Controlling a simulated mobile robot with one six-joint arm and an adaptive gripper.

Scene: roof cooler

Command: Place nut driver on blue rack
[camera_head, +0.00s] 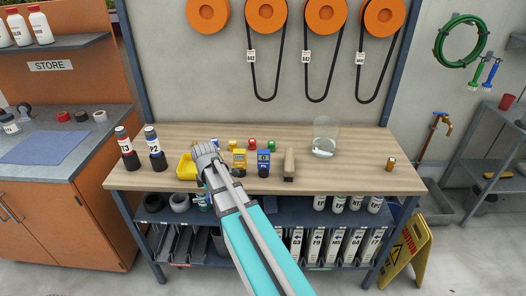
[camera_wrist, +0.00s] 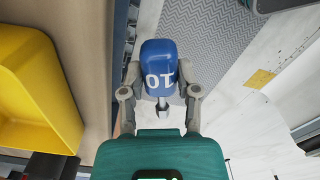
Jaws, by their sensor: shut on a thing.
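My gripper (camera_wrist: 160,80) is shut on the nut driver (camera_wrist: 159,62), a blue handle marked "10" with a short metal shaft, seen between the two fingers in the wrist view. In the head view my gripper (camera_head: 206,158) is above the left-middle of the bench, beside the yellow tray (camera_head: 186,168); the nut driver cannot be made out there. The blue rack (camera_head: 263,163) is a small blue block with a light label, standing on the bench to the right of my gripper. A yellow rack (camera_head: 239,161) stands between them. The yellow tray also shows at left in the wrist view (camera_wrist: 35,85).
Two labelled bottles (camera_head: 128,148) stand left of the yellow tray. A wooden block (camera_head: 289,165), a clear glass container (camera_head: 325,137) and small red and green items lie right of and behind the racks. The wooden bench (camera_head: 345,176) is mostly clear toward the right.

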